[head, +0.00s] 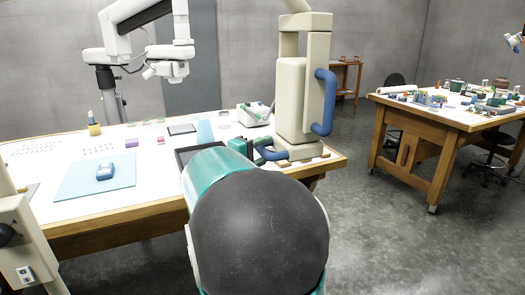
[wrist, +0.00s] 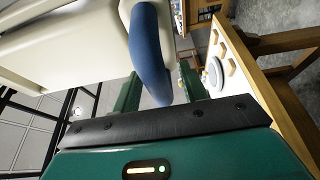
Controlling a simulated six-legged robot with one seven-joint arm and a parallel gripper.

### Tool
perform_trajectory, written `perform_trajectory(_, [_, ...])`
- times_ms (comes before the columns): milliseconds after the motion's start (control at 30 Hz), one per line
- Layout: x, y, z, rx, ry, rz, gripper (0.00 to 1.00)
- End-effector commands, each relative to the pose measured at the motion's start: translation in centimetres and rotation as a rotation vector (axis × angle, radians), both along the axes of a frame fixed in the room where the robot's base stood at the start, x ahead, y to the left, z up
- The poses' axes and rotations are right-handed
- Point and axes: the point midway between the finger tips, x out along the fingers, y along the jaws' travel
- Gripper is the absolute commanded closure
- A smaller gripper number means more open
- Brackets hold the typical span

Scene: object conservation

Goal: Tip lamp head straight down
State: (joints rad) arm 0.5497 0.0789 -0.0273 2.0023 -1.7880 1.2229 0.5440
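A tall cream housing (head: 303,90) with blue handles stands at the table's right end and joins a curved cream arm above. It seems to be the lamp head, though I cannot see a lit face. One blue handle (head: 325,103) is on its right side, and another (head: 272,153) is low on its left. My gripper (head: 264,148) is at the low handle, largely hidden by my arm in the head view. In the wrist view, my gripper (wrist: 160,88) has its fingers apart on either side of a blue handle (wrist: 150,55).
The white worktable (head: 40,185) holds a teal mat (head: 75,182) with a blue device (head: 105,171), and a dark tray (head: 182,129). A white jointed arm (head: 125,30) hangs over its back. A cluttered wooden table (head: 420,125) stands right, with open floor between.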

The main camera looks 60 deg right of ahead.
Motion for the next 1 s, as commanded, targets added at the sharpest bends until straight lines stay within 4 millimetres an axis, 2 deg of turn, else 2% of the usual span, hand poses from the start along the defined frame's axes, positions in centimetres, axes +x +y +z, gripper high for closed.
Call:
perform_trajectory(167, [0.1,0.3,0.1,-0.001,-0.001,0.001,0.57])
perform_trajectory(267, [0.3,1.1,0.1,-0.001,-0.001,0.002,0.57])
perform_trajectory(800, [2.1,11.8,-0.2,0.0,0.001,0.004,0.57])
perform_trajectory(1000, [2.3,13.5,-0.2,0.0,0.0,0.001,0.57])
